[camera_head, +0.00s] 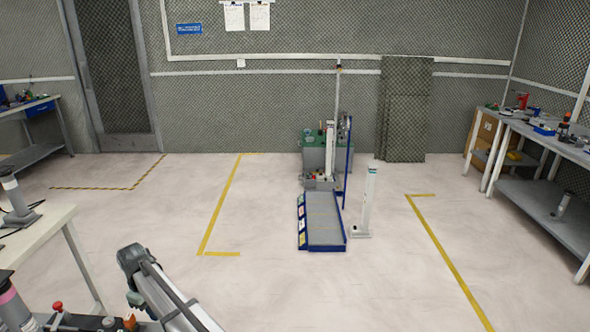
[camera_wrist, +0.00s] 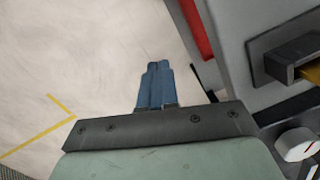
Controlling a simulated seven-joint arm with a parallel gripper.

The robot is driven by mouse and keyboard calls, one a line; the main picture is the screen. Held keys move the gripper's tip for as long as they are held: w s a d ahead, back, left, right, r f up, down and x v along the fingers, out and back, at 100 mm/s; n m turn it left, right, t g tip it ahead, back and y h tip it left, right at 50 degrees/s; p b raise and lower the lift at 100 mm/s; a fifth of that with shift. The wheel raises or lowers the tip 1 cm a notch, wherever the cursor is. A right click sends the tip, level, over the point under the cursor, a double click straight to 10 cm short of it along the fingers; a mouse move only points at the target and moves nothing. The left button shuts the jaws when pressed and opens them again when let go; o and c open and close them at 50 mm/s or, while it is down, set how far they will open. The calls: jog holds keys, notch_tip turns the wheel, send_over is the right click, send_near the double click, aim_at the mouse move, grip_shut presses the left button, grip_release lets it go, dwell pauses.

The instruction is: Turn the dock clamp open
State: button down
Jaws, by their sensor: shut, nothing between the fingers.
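In the wrist view my gripper (camera_wrist: 158,66) has its two blue fingers pressed together, with nothing between them. They point over pale floor. Just right of them is a grey housing (camera_wrist: 235,45) with a red strip, a dark protruding block (camera_wrist: 292,60) with a yellow piece at its side, and a white round knob (camera_wrist: 297,145) below. I cannot tell whether any of these is the dock clamp. In the head view a blue-edged ramp (camera_head: 324,222) leads to a grey-green machine (camera_head: 313,155) at the back; no clamp can be made out there. My fingers are not distinguishable in that view.
A white post (camera_head: 368,200) stands right of the ramp. A bench (camera_head: 30,232) is at the left, and a loaded workbench (camera_head: 545,140) with a lower shelf is at the right. Yellow lines (camera_head: 221,204) mark the floor, which is mostly clear around the ramp.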

jog(key=s+a+r+n, duration=0.2)
jog(key=s+a+r, duration=0.2)
jog(key=a+r, duration=0.65)
notch_tip(320, 180, up, 10)
jog(key=n+t+y, duration=0.1)
jog(key=n, duration=0.1)
send_over(57, 318)
jog(key=w+d, duration=0.1)
jog(key=d, duration=0.1)
jog(key=shift+f, duration=3.4)
jog(key=shift+a, duration=0.1)
